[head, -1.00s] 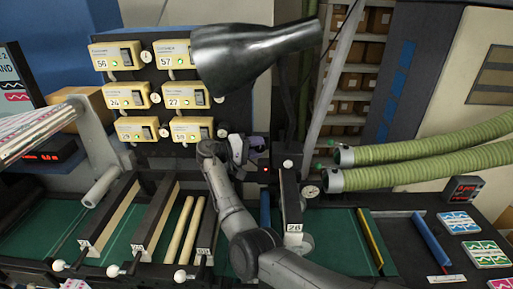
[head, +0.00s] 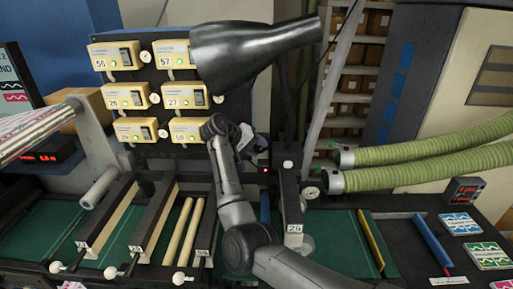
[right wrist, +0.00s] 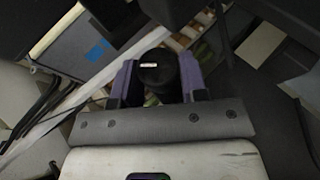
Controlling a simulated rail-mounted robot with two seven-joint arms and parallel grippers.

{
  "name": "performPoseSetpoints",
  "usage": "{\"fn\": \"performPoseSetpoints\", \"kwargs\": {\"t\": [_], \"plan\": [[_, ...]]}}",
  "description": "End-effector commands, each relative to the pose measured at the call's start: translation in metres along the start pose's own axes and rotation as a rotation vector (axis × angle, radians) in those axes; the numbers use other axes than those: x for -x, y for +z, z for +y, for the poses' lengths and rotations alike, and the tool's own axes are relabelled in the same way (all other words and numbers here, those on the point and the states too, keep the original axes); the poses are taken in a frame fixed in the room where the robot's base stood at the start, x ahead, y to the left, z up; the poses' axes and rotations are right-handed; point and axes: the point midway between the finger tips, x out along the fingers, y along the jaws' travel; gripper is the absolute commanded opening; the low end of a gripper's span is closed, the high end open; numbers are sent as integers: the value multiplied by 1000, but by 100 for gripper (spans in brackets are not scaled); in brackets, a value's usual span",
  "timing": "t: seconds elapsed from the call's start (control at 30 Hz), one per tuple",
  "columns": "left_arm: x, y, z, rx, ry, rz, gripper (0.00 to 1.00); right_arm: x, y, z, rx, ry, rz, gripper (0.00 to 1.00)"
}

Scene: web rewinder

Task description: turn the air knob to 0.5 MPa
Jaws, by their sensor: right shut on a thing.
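My right gripper (head: 262,147) reaches in at the middle of the head view, in front of the dark machine. In the right wrist view its two purple-sided fingers (right wrist: 160,80) are shut on a round black air knob (right wrist: 157,72). A short white mark shows on the knob's face, near its upper edge. In the head view the knob is hidden or too small to make out. A small round white gauge (head: 312,192) sits to the right of the gripper; its reading is too small to tell. My left gripper is not in view.
Yellow numbered controllers (head: 129,96) with small gauges stand behind, at the upper left. A black cone-shaped nozzle (head: 245,50) hangs above the gripper. A post labelled 26 (head: 291,205) stands just right of my arm. Green hoses (head: 425,160) run along the right.

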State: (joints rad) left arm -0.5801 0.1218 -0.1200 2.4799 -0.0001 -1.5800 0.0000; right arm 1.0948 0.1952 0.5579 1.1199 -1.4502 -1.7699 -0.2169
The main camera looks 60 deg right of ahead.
Motion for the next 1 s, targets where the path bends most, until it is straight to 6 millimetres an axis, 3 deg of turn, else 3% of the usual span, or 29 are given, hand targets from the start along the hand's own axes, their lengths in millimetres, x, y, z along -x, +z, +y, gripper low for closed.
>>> {"fn": "performPoseSetpoints", "kwargs": {"t": [0.6, 1.0], "plan": [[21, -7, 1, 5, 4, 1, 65, 0, 0, 8, -224, -530, -14, 16], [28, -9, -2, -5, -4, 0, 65, -3, 1, 10, -317, -757, -20, 16]]}}
